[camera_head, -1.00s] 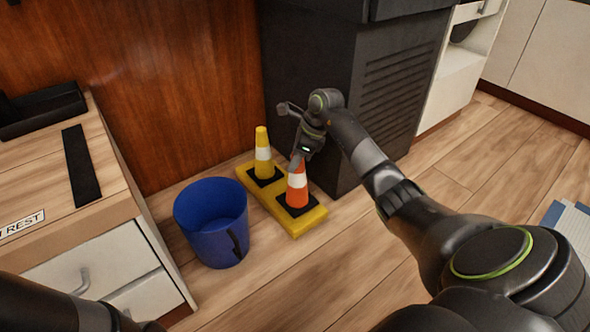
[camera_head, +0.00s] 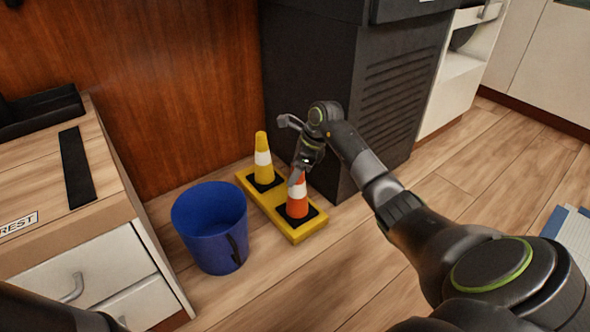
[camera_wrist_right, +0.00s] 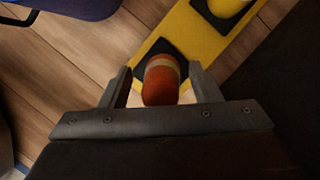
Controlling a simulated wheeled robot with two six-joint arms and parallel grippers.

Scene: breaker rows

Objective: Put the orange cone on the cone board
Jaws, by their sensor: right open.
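The orange cone (camera_head: 298,196) with a white band stands upright on the near end of the yellow cone board (camera_head: 309,231), on a black square patch. A yellow cone (camera_head: 263,158) with a white band stands on the board's far end. My right gripper (camera_head: 299,172) is at the orange cone's top. In the right wrist view the orange cone (camera_wrist_right: 161,80) sits between the open fingers of the right gripper (camera_wrist_right: 160,85), with a gap on at least one side. The board (camera_wrist_right: 212,58) shows beyond it. My left gripper is not in view.
A blue bucket (camera_head: 211,228) stands on the floor just left of the board. A dark cabinet (camera_head: 308,75) stands close behind and right. A wooden-topped drawer unit (camera_head: 85,230) is at the left. The floor in front of the board is clear.

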